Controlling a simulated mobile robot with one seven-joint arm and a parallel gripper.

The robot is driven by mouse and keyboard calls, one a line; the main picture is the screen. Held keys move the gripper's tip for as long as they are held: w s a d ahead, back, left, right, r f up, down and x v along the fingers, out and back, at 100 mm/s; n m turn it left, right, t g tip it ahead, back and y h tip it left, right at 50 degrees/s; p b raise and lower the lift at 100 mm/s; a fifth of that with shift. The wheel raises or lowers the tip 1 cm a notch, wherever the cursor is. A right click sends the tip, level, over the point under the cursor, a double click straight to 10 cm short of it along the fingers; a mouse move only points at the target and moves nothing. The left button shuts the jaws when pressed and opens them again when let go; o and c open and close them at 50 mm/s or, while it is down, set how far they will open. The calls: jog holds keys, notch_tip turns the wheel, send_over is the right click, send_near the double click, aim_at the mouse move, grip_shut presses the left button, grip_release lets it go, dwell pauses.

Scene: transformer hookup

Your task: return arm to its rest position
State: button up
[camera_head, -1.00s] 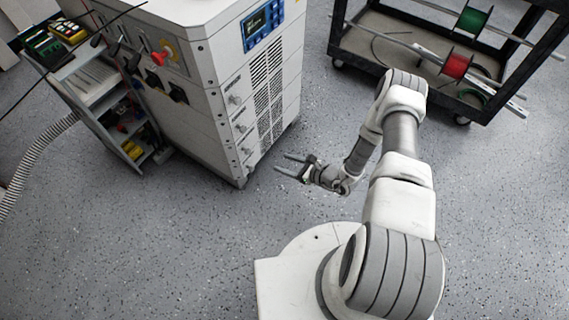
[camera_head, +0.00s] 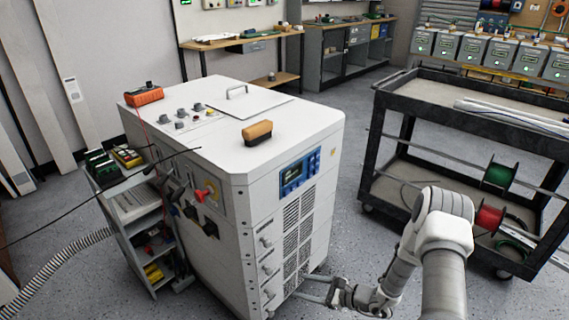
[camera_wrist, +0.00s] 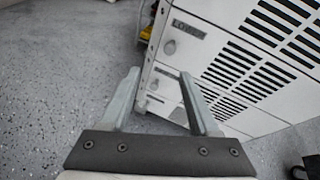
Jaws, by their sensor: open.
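My gripper (camera_head: 318,290) is low at the bottom edge of the head view, close to the lower right of the white cabinet's vented front. Its fingers point left toward the cabinet. In the wrist view my gripper (camera_wrist: 158,100) has two grey fingers spread apart with nothing between them. The white cabinet (camera_wrist: 190,50) fills the upper right behind the fingers; I cannot tell whether they touch it. My arm (camera_head: 440,240) is bent and reaches up from the bottom right of the head view.
A black cart (camera_head: 395,110) with green and red spools is at right. Floor (camera_head: 345,215) between them is clear.

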jog(key=s+a+r+n+g+h, duration=0.15)
jog(key=r+n, duration=0.25)
jog(key=r, duration=0.5)
jog(key=s+r+n+g, duration=0.3)
jog(key=r+n, duration=0.1)
jog(key=r, duration=0.5)
jog(key=s+a+r+n+g+h, duration=0.1)
jog(key=s+r+n+g, duration=0.15)
jog(key=r+n, duration=0.4)
jog(key=s+d+r+n+t+h, duration=0.3)
jog(key=s+d+r+h, duration=0.2)
jog(key=s+r, duration=0.4)
jog(key=s+d+r+n+t+h, duration=0.3)
jog(key=s+d+r+n+h, duration=0.1)
jog(key=s+r, duration=0.45)
notch_tip(320, 180, up, 25)
jog(key=p, duration=2.4)
jog(key=shift+d+r, duration=0.15)
jog(key=shift+d, duration=0.25)
jog(key=shift+h, duration=0.25)
